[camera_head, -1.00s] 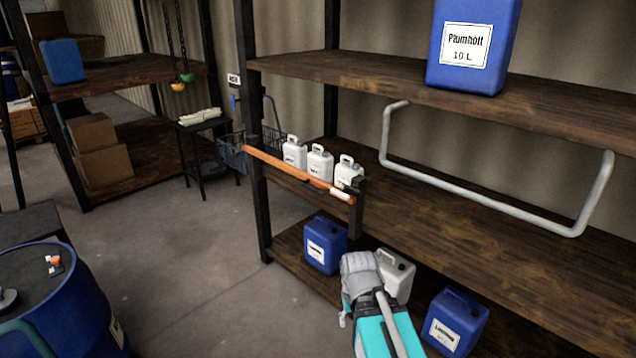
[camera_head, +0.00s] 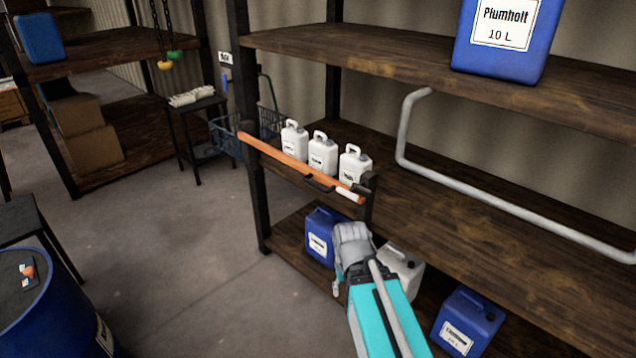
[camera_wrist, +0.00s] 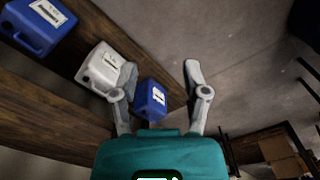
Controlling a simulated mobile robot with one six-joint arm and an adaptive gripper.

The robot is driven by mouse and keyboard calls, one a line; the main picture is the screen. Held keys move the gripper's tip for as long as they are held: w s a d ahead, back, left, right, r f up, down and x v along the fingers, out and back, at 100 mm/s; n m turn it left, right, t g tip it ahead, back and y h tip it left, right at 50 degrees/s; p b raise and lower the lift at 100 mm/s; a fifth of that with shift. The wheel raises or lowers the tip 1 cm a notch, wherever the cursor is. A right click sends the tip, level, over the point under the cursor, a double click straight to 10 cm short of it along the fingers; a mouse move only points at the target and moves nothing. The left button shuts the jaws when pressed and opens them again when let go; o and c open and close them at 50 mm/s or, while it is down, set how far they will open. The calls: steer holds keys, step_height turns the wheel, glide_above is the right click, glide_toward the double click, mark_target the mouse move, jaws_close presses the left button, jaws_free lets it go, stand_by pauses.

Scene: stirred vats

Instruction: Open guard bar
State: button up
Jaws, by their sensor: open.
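The orange guard bar (camera_head: 285,160) runs across the front of the middle shelf, before three white canisters (camera_head: 322,155). Its left end meets a black upright, and its right end, with a white piece and a dark handle, meets a short dark post (camera_head: 368,192). The bar looks closed. My gripper (camera_head: 350,240) is below and in front of the bar's right end, apart from it. In the wrist view my gripper (camera_wrist: 158,82) is open, with nothing between its fingers close up; a blue canister shows beyond. The bar is not in the wrist view.
On the bottom shelf stand a blue canister (camera_head: 321,236), a white one (camera_head: 400,270) and another blue one (camera_head: 467,322). A grey tube rail (camera_head: 480,190) is on the right of the middle shelf. A blue drum (camera_head: 45,300) stands front left. The floor between is clear.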

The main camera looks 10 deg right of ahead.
steer(key=shift+w+a, duration=0.1)
steer(key=shift+a, duration=0.05)
steer(key=w+a+f+m+t+y+b, duration=0.2)
steer(key=w+a+t+b, duration=0.25)
steer(key=w, duration=0.55)
steer(key=w+a+f+m+t+y+b, duration=0.15)
steer(key=w+a+t+b, duration=0.35)
steer(key=w, duration=0.5)
steer(key=w+d+r+m+t+h+b, duration=0.4)
steer(key=w+d+m+t+h+b, duration=0.2)
steer(key=w+m+t+b, duration=0.4)
steer(key=shift+w+d+m+b, duration=0.35)
steer(key=shift+w+m+b, duration=0.4)
steer(key=shift+m, duration=1.5)
steer(key=shift+w, duration=0.1)
